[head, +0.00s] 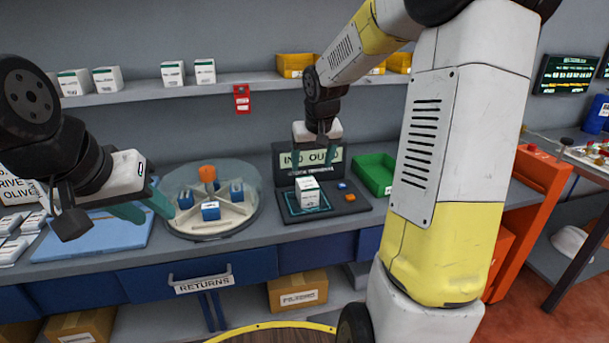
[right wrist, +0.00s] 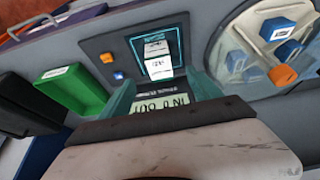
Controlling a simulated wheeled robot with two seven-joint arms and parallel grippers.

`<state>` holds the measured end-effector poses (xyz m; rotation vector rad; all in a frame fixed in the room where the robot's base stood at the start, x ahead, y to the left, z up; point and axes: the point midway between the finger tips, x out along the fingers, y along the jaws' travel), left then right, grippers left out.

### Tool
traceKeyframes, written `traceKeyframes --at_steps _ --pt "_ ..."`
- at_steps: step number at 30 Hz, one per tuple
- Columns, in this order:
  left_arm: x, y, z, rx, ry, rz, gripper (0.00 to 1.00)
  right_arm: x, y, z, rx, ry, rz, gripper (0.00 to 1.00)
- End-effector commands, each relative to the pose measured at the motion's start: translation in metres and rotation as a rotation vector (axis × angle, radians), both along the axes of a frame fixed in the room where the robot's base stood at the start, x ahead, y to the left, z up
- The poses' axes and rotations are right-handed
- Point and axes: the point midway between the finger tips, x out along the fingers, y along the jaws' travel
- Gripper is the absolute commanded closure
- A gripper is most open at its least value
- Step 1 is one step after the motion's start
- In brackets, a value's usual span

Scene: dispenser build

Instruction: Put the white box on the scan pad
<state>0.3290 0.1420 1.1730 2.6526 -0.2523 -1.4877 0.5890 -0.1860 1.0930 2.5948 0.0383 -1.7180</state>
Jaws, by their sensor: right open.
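The white box (head: 308,193) with a green-edged top stands upright on the dark scan pad (head: 331,212), within its teal outline. In the right wrist view the white box (right wrist: 157,60) also shows inside the outline of the scan pad (right wrist: 137,44). My right gripper (head: 314,162) is open and empty, just above and behind the box, with its fingers apart from it. Its teal fingers also frame the near edge of the right wrist view (right wrist: 163,88). My left gripper (head: 150,213) is open and empty over the blue tray (head: 90,243).
A round turntable (head: 213,228) with blue boxes and an orange knob stands left of the pad. A green bin (head: 374,172) is to the right. A sign screen (head: 290,160) rises behind the pad. A shelf (head: 140,90) with white and yellow boxes runs above.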

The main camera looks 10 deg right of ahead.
Motion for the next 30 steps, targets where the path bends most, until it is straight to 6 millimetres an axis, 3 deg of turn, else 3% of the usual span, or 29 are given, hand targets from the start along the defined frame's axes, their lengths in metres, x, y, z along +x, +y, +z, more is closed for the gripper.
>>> traceKeyframes --at_steps 1,6,12,15,21,30 --pt "0.000 0.000 0.000 0.000 0.000 0.000 0.64 -0.018 0.003 0.018 -0.007 -0.017 0.002 0.27" --pt "0.000 0.000 0.000 0.000 0.000 0.000 0.64 -0.098 0.015 0.063 0.003 -0.057 0.005 0.27" --pt "0.000 0.000 0.000 0.000 0.000 0.000 0.64 -0.191 0.029 0.084 0.078 -0.106 0.019 0.27" --pt "0.000 0.000 0.000 0.000 0.000 0.000 0.64 -0.225 0.035 0.084 0.122 -0.124 0.033 0.27" --pt "0.000 0.000 0.000 0.000 0.000 0.000 0.64 -0.258 0.043 0.080 0.176 -0.142 0.051 0.27" --pt "0.000 0.000 0.000 0.000 0.000 0.000 0.64 -0.260 0.044 0.080 0.181 -0.143 0.053 0.27"
